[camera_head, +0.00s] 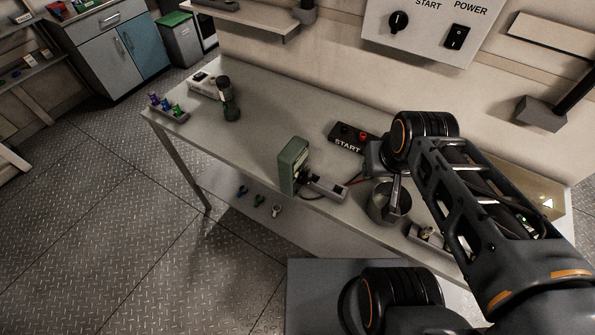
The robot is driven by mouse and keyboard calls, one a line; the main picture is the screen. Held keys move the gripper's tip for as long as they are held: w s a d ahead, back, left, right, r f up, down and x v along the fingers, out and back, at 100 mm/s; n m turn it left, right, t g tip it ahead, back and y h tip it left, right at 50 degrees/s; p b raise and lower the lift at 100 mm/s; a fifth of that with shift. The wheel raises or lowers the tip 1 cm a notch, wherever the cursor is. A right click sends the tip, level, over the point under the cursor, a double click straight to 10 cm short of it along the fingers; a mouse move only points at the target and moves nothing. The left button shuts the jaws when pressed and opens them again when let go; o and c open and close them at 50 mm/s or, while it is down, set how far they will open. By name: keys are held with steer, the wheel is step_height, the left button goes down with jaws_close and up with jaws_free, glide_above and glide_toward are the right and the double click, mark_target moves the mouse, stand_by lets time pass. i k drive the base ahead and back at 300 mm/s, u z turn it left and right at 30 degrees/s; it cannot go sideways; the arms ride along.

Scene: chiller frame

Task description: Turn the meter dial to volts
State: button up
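The meter (293,165) looks like an upright green box near the front edge of the bench, left of my arm. Its pale face is turned to the right, and the dial and its setting are too small to read. A grey block with a dark part on top (325,187) stands close to the right of the meter. My arm reaches in from the lower right, and its end, my gripper (392,195), appears to point down to the right of the meter, apart from it. The fingertips are not clear, so I cannot tell whether they are open.
The bench (262,124) is clear left of the meter. A dark cylinder (229,100) and a rack of coloured pieces (168,108) stand at the left. A wall panel (428,32) has a knob and POWER switch.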

mark_target(304, 180)
steer(key=z, duration=1.3)
steer(key=k, duration=1.3)
steer(key=u, duration=1.25)
steer(key=i, duration=0.45)
steer(key=u, duration=0.05)
